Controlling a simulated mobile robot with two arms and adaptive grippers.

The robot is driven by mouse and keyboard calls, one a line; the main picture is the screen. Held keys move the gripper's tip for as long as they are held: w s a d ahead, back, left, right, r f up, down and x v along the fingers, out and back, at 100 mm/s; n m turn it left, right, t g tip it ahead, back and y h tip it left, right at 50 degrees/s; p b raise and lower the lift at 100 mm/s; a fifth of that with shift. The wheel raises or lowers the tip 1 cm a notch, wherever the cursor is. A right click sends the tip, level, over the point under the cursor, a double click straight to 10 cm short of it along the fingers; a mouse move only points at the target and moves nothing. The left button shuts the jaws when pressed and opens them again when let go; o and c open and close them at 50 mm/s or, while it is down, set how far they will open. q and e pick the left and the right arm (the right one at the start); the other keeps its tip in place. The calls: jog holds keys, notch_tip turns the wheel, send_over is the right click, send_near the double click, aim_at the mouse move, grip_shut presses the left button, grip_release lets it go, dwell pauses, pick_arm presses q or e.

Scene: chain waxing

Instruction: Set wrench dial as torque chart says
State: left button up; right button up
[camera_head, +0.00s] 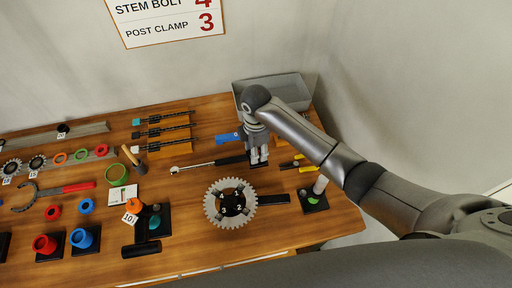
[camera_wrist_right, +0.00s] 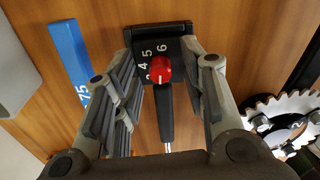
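The torque chart (camera_head: 168,22) on the wall reads "STEM BOLT 4" (number cut at the top edge) and "POST CLAMP 3". The torque wrench (camera_head: 197,165) lies on the bench, its black handle end under my right gripper (camera_head: 259,160). In the right wrist view, the wrench's dial is a red knob (camera_wrist_right: 160,70) on a black plate with white numbers including 4, 5 and 6. A lower number is partly covered; the knob's exact setting is unclear. My right gripper (camera_wrist_right: 163,100) is open, its fingers on either side of the knob, apparently apart from it. My left gripper is out of view.
A toothed chainring (camera_head: 211,210) stands to the lower left of my right gripper. A blue bar (camera_wrist_right: 70,55) marked 75 lies beside the wrench. A grey bin (camera_head: 290,88) stands behind. A hammer (camera_head: 138,167) and coloured rings are left.

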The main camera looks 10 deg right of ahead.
grip_shut()
jog(key=shift+m, duration=0.8)
grip_release()
notch_tip(320, 180, up, 12)
dwell(0.5)
